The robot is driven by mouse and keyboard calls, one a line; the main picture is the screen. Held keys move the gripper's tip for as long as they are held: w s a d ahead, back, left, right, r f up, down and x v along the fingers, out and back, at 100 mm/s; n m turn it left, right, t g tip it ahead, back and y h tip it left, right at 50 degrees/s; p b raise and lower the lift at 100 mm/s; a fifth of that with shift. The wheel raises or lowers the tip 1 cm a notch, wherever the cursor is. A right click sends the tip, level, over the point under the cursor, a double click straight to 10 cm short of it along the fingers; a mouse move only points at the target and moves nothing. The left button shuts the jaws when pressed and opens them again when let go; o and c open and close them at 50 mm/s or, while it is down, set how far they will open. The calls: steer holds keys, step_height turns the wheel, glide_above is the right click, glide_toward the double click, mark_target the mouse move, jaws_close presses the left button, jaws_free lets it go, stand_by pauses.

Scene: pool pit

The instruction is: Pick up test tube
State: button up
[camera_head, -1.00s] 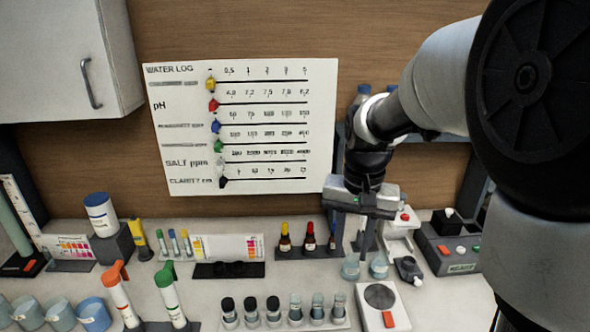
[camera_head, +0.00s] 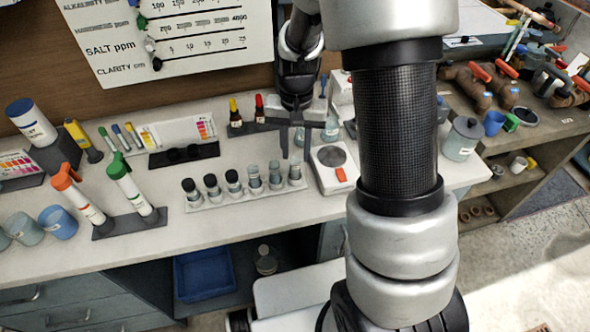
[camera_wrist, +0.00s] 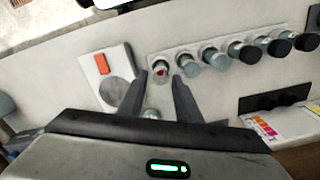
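A pale rack (camera_head: 215,203) on the counter holds a row of small glass tubes. The three at the left have black caps, and the three at the right look uncapped. The right-end tube (camera_head: 296,174) stands upright in the rack; in the wrist view this end tube (camera_wrist: 161,72) shows a red spot inside its mouth. My gripper (camera_head: 296,154) points down close to that end of the row. In the wrist view my gripper (camera_wrist: 161,76) has its fingers spread, with the end tube seen between the tips. I cannot tell how far above it they are.
A white scale (camera_head: 333,165) with a round grey plate stands right of the rack. Dropper bottles (camera_head: 236,113) and a glass flask (camera_head: 330,130) stand behind. Orange- and green-capped cylinders (camera_head: 130,187) stand to the left. The counter in front of the rack is clear.

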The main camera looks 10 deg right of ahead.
mark_target(295, 162)
step_height(295, 162, down, 5)
steer(key=shift+w+a+f, duration=0.1)
steer(key=shift+a, duration=0.05)
steer(key=shift+c, duration=0.5)
jaws_close()
step_height(295, 162, up, 10)
stand_by(0.3)
